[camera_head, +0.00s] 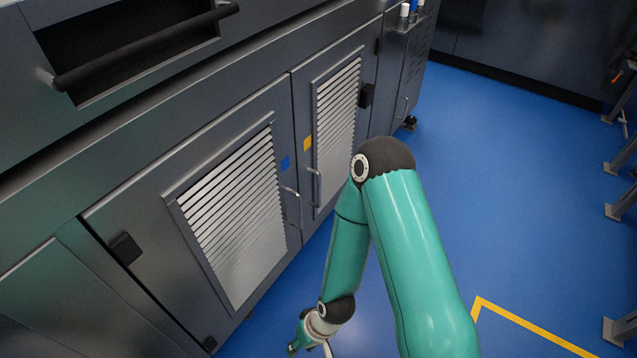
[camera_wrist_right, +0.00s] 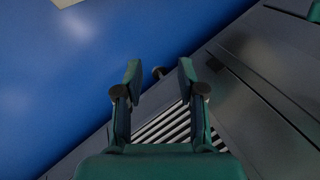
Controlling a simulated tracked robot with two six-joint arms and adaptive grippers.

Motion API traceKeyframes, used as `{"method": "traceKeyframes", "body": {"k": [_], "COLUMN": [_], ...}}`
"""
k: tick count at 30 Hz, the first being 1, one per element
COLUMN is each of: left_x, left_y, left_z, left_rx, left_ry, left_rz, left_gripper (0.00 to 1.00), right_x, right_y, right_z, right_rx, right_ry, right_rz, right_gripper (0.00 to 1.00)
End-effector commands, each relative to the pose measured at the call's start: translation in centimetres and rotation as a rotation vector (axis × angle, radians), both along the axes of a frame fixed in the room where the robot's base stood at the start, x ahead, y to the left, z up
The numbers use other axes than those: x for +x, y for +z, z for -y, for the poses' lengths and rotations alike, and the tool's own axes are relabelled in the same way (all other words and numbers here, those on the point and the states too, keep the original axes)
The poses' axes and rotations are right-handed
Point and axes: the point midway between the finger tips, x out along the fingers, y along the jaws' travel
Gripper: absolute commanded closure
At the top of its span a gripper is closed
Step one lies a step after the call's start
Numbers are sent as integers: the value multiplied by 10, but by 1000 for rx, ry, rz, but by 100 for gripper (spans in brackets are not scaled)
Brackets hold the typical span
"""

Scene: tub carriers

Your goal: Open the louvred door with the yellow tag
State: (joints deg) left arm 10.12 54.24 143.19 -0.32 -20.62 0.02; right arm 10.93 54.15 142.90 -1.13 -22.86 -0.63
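The louvred door with the yellow tag (camera_head: 303,97) is the farther of two cabinet doors in the head view, and it looks shut. In the head view this gripper is low, partly cut off by the bottom edge. My left gripper is not in view.
The nearer louvred door with a blue tag (camera_head: 285,163) looks shut; its handle (camera_head: 291,191) is close to the yellow-tag door's handle. A dark recess with a thick bar (camera_head: 150,45) is above. Blue floor (camera_head: 500,200) is clear at the right; metal stands (camera_head: 622,205) line the far right.

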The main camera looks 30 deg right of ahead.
Motion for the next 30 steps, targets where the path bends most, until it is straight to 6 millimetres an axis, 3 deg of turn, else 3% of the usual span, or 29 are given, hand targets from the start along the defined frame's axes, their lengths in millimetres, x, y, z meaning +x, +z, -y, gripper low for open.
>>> {"method": "traceKeyframes", "body": {"k": [5, 8, 12, 15, 21, 24, 30], "left_x": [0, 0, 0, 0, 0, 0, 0], "left_y": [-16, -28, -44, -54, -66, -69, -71], "left_z": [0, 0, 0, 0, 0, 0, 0], "left_rx": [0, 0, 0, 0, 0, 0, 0], "left_ry": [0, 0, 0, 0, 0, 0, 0], "left_rz": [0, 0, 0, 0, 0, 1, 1], "left_gripper": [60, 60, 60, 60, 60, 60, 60], "right_x": [57, 104, 161, 184, 193, 191, 203], "right_y": [-17, -18, -1, 21, 64, 77, 84], "right_z": [30, 63, 125, 169, 232, 246, 254], "right_rx": [-37, -89, -210, -312, -487, -535, -557], "right_ry": [-44, -80, -142, -186, -255, -273, -279], "right_rz": [242, 464, 806, 1028, 1332, 1406, 1442], "right_gripper": [61, 61, 61, 61, 61, 61, 61]}}
